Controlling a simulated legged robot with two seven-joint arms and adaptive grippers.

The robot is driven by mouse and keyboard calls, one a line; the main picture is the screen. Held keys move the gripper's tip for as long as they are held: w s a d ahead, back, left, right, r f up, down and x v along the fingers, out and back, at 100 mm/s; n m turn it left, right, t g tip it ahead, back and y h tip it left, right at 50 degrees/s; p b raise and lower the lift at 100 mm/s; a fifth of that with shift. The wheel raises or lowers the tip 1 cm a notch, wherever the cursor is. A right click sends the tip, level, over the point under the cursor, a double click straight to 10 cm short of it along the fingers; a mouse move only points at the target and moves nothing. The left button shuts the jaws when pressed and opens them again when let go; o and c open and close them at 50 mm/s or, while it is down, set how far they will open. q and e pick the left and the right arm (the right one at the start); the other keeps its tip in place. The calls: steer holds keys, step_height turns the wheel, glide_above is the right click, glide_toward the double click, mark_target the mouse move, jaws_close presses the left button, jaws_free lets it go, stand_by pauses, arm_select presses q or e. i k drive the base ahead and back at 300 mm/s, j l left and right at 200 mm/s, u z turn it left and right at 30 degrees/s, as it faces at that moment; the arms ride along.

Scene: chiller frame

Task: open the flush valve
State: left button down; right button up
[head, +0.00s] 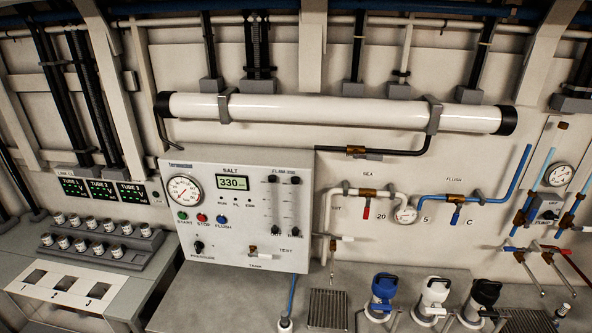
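The flush valve has a brass body (453,198) on a blue pipe, under the FLUSH label on the wall right of centre. Its blue lever (456,215) hangs downward, roughly across the pipe. To its left, the sea valve (367,197) has a red lever that also points down, on a white pipe. Neither of my grippers is in the head view.
A control panel (240,225) with a gauge, display and buttons stands left of the valves. Below the valves, blue (383,292), white (433,295) and black-topped (482,298) units stand on the counter. More pipes and levers (540,250) are at the right.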

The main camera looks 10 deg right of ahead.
mark_target(453, 221)
steer(key=i+l+z, duration=0.15)
steer(key=z, duration=0.35)
steer(key=i+z, duration=0.25)
steer(key=z, duration=0.2)
steer(key=i+z, duration=0.25)
steer(key=z, duration=0.25)
